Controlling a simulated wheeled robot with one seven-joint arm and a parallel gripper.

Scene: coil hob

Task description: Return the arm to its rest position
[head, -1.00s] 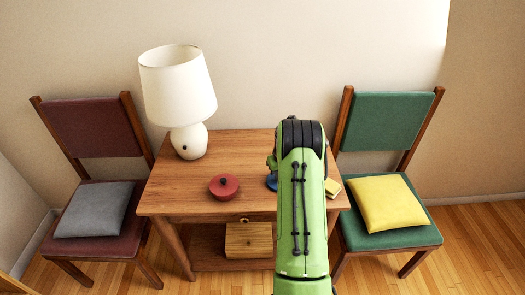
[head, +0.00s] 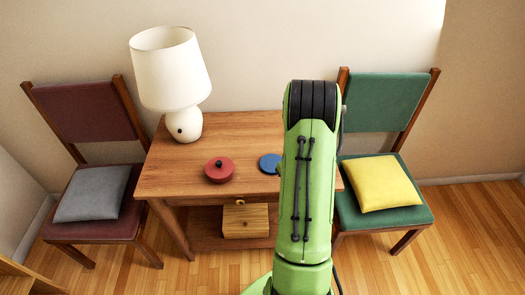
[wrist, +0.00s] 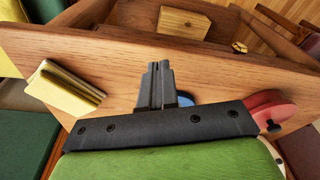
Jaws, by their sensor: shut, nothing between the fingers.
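My green arm (head: 305,190) rises in front of the table in the head view and hides my gripper there. In the wrist view my gripper (wrist: 158,86) is shut, its dark fingers together with nothing between them. It is above the wooden table (wrist: 120,58), apart from the objects on it. The blue disc (head: 270,163) lies on the table, partly behind my arm; a bit of it shows beside the fingers in the wrist view (wrist: 184,99).
A gold block (wrist: 66,88) lies there too. A wooden box (head: 245,221) sits on the lower shelf. A maroon chair (head: 85,111) and a green chair (head: 383,101) flank the table.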

